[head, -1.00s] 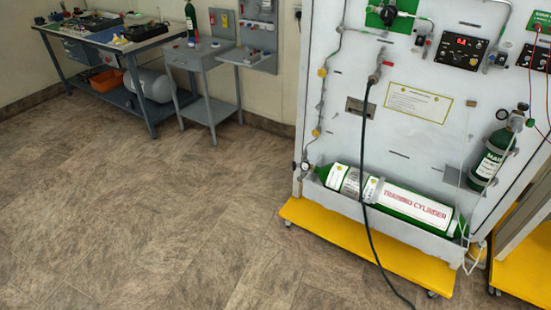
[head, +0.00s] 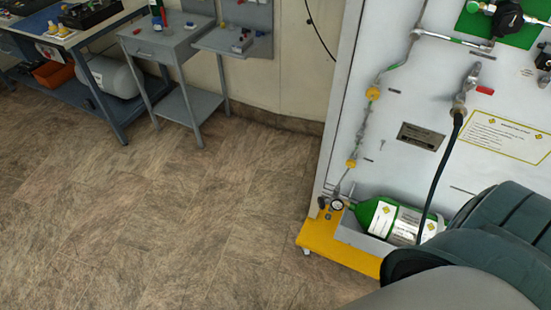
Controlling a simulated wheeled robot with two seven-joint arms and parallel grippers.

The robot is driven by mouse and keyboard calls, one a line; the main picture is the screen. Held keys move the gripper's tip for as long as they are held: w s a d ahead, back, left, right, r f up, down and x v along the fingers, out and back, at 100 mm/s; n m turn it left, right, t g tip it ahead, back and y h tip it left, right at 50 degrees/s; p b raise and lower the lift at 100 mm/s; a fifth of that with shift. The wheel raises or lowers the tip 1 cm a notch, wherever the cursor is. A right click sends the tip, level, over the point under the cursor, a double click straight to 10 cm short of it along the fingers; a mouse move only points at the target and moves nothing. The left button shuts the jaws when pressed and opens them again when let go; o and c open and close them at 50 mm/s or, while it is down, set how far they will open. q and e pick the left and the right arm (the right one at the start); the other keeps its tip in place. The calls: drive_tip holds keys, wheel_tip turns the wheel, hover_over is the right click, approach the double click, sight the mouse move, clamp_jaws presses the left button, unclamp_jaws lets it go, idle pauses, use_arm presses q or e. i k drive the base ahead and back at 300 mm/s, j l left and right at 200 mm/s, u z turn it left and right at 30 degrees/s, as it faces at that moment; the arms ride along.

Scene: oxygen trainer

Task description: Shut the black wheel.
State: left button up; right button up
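A black round part that looks like a wheel (head: 508,18) sits on a green plate (head: 480,26) at the top right of the white panel, joined to metal pipework. Its far side is close to the picture's edge, and I cannot tell whether it is open or shut. A dark, ribbed link of my own arm fills the lower right corner and covers part of the panel's base. Neither of my grippers is in view.
A green and white cylinder (head: 404,222) lies in the panel's tray, with a gauge (head: 337,204) at its left end. A black hose (head: 437,170) hangs from a fitting. A yellow base (head: 325,240) juts out. A grey stand (head: 185,45) and workbench (head: 85,45) stand left. The floor between is clear.

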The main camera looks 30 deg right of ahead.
sight(321, 201)
drive_tip(key=i+u, duration=0.3)
drive_tip(key=i, duration=0.7)
drive_tip(key=i+j+z, duration=0.1)
drive_tip(key=i+z, duration=0.25)
drive_tip(key=i+j+z, duration=0.2)
drive_tip(key=z, duration=0.15)
drive_tip(key=i+j+z, duration=0.1)
drive_tip(key=z, duration=0.3)
drive_tip(key=i+j+z, duration=0.15)
drive_tip(key=z, duration=0.25)
drive_tip(key=i+j+z, duration=0.15)
drive_tip(key=z, duration=0.25)
drive_tip(key=i+j+z, duration=0.1)
drive_tip(key=j+z, duration=0.15)
drive_tip(key=z, duration=0.15)
drive_tip(key=i+j+z, duration=0.15)
drive_tip(key=j+z, duration=0.15)
drive_tip(key=z, duration=0.2)
drive_tip(key=i+j+z, duration=0.1)
drive_tip(key=j+z, duration=0.2)
drive_tip(key=z, duration=0.2)
drive_tip(key=j+z, duration=0.35)
drive_tip(key=z, duration=0.15)
drive_tip(key=j+z, duration=0.25)
drive_tip(key=j, duration=0.2)
